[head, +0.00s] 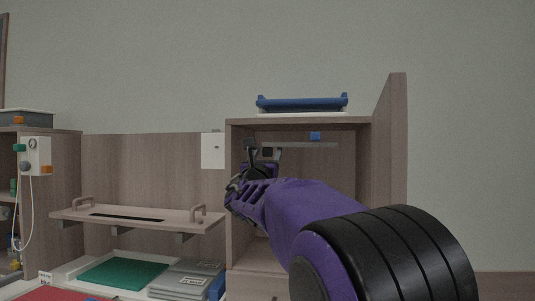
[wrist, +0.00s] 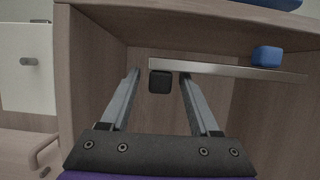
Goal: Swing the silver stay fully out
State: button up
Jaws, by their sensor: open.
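The silver stay (wrist: 225,69) is a thin, flat metal bar lying about level across the open cabinet, under its top. It also shows in the head view (head: 300,145). A black knob (wrist: 160,82) hangs under its left end, and a blue block (wrist: 266,56) sits on top nearer its right end. My gripper (wrist: 160,76) is open, with one finger to each side of the knob in the wrist view. I cannot tell whether the fingers touch the knob. In the head view my gripper (head: 264,152) is at the cabinet's front, partly hiding the stay's left end.
The cabinet (head: 381,145) has a tall right side panel and a blue tray (head: 302,103) on top. A wooden shelf with handles (head: 140,218) is to the left, above a green mat (head: 122,273) and grey cases (head: 188,281). A white box (head: 213,150) hangs beside the cabinet.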

jog(key=shift+w+d+r, duration=0.1)
jog(key=shift+w+r, duration=0.05)
jog(key=shift+w, duration=0.2)
grip_shut()
dwell(1.3)
